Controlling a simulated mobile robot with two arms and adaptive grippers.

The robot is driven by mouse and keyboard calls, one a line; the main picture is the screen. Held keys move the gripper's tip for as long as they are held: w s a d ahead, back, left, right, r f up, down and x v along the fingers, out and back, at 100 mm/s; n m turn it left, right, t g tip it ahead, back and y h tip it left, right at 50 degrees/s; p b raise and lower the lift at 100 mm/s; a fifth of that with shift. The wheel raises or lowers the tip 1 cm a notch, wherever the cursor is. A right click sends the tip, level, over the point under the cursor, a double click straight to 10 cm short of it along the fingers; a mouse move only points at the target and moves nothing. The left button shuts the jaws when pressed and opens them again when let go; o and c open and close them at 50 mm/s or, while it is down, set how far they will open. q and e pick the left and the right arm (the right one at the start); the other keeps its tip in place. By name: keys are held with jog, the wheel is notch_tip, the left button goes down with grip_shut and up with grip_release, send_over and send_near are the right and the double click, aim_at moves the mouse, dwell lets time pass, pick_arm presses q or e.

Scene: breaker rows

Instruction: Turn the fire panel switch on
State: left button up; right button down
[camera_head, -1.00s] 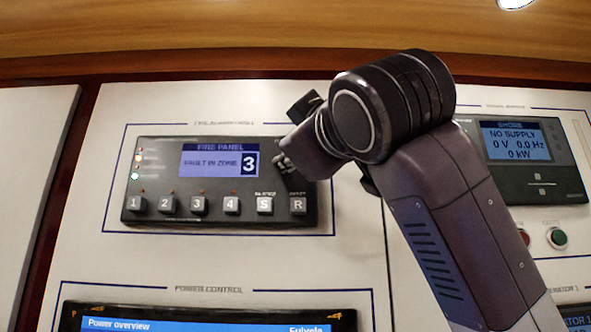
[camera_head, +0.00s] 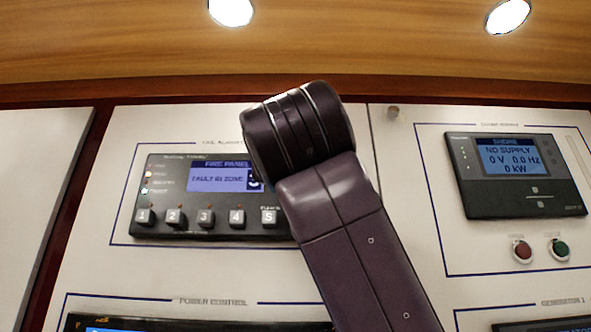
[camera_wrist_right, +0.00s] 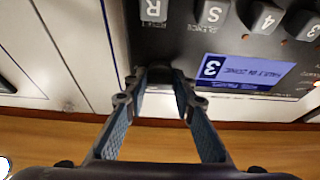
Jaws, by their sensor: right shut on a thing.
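The fire panel (camera_head: 190,203) is a dark unit on the white wall board, with a blue screen reading fault in zone 3 and a row of grey buttons. My right arm covers its right end in the head view, hiding the gripper and the switch there. In the right wrist view the panel (camera_wrist_right: 235,48) appears upside down. There my right gripper (camera_wrist_right: 160,80) reaches the panel beside the screen, its two fingers closed on a dark knob, apparently the fire panel switch (camera_wrist_right: 160,70). The knob's setting cannot be read. My left gripper is not in view.
A shore supply meter (camera_head: 520,178) sits to the right, with a red button (camera_head: 522,250) and a green button (camera_head: 560,249) below it. A power control screen (camera_head: 190,325) is below the fire panel. A wooden strip (camera_head: 400,88) runs above the boards.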

jog(key=shift+s+r+m, duration=0.15)
jog(key=shift+r+m, duration=0.05)
jog(key=shift+m, duration=0.2)
jog(key=c, duration=1.7)
grip_release()
jog(key=shift+o, duration=0.4)
jog(key=shift+f, duration=0.1)
jog(key=v, duration=1.2)
